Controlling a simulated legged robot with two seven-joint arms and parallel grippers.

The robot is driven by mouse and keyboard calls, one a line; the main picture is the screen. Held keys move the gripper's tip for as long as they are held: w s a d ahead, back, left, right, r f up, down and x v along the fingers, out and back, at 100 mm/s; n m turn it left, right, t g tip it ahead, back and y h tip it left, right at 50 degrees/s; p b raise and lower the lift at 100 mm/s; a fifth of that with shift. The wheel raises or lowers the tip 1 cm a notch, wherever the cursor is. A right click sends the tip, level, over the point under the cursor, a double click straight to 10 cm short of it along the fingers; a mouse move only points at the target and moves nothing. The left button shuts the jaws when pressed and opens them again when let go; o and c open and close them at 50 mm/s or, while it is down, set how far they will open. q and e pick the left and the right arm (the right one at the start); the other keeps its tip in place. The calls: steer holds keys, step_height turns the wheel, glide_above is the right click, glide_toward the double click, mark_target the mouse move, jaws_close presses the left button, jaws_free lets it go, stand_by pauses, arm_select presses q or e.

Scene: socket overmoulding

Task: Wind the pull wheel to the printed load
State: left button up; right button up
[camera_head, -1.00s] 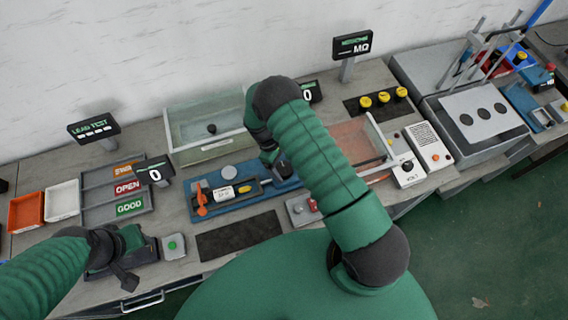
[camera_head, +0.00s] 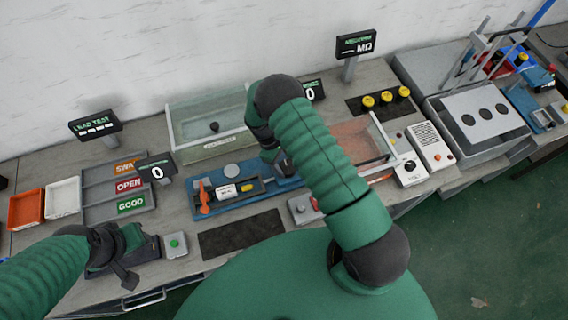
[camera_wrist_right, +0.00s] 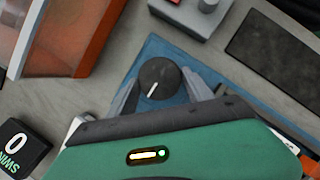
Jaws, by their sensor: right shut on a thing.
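The pull wheel (camera_wrist_right: 159,80) is a round black knob with a white pointer line, on the right end of the blue pull tester (camera_wrist_right: 150,55). My right gripper (camera_wrist_right: 163,84) is shut on it, one grey finger on each side. In the head view the wheel is mostly hidden by my right gripper (camera_head: 282,166). The tester's blue base (camera_head: 232,203) carries an orange lever (camera_head: 204,196) and a white labelled piece (camera_head: 226,191); its print is too small to read.
A glass-walled tank (camera_head: 211,125) stands behind the tester. A grey sorting tray (camera_head: 118,203) is at left, and a black mat (camera_head: 241,234) lies in front. A grey box with a red button (camera_head: 305,207) sits close to the wheel. A VOLT box (camera_head: 409,171) is at right.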

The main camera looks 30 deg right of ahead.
steer(key=shift+s+d+f+m+y+b, duration=0.15)
steer(key=shift+m+y+b, duration=0.1)
steer(key=shift+m+b, duration=0.35)
steer(key=shift+d+f+m+y+b, duration=0.15)
steer(key=shift+m+y+b, duration=0.1)
steer(key=shift+m+b, duration=0.3)
steer(key=shift+m+g+y+b, duration=0.3)
steer(key=shift+m+b, duration=0.45)
steer(key=m+y+b, duration=0.1)
steer(key=m, duration=0.1)
steer(key=shift+m+b, duration=0.3)
steer(key=shift+m, duration=0.1)
steer(key=m+y+b, duration=0.1)
steer(key=m, duration=0.1)
steer(key=shift+s+r+m, duration=0.1)
steer(key=shift+m, duration=0.3)
steer(key=m+y, duration=0.1)
steer(key=m, duration=0.2)
steer(key=shift+s+d+t+b, duration=0.1)
steer(key=shift+t+b, duration=0.25)
steer(key=shift+t, duration=0.05)
steer(key=shift+m+t+y, duration=0.5)
steer(key=shift+m+y, duration=0.2)
steer(key=shift+m, duration=1.4)
